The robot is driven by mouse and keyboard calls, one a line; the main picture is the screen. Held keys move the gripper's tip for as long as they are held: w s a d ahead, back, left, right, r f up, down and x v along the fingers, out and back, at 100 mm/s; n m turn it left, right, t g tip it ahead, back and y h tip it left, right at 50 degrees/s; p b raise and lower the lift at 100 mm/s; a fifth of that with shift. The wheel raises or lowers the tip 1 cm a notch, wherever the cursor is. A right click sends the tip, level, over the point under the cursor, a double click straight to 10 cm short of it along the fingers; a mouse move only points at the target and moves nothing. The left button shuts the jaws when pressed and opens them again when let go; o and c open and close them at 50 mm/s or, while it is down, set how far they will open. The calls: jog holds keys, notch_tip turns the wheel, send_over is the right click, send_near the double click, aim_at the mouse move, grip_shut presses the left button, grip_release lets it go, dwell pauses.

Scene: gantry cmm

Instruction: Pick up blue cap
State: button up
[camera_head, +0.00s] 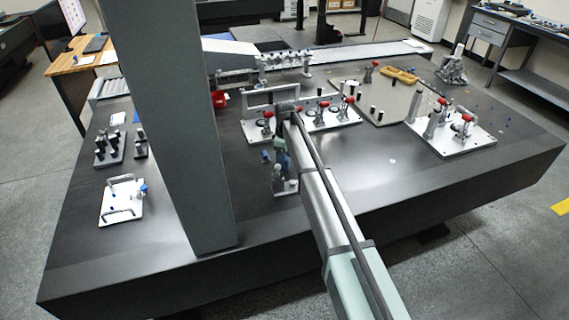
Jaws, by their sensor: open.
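My gripper (284,187) hangs below the end of my arm, low over the middle of the dark table. Its jaws are open, though the fingers are small and hard to make out. A small blue piece (265,156) shows just left of my wrist; I cannot tell whether it is a cap or part of the hand. Another small blue piece (143,188) sits at the right side of a white plate with handles (122,213), on the left of the table, well left of my gripper. Which one is the blue cap is not clear.
A thick grey column (165,120) stands between the white plate and my gripper. White fixture plates with red-tipped clamps (335,117) (468,142) stand behind and to the right. Black blocks (108,147) stand at the left. The front right tabletop (400,170) is mostly clear.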

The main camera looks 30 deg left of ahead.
aim_at(286, 158)
notch_tip(286, 158, down, 3)
jog(key=shift+w+d+f, duration=0.1)
jog(key=shift+f, duration=0.05)
jog(key=c, duration=1)
jog(key=shift+c, duration=0.2)
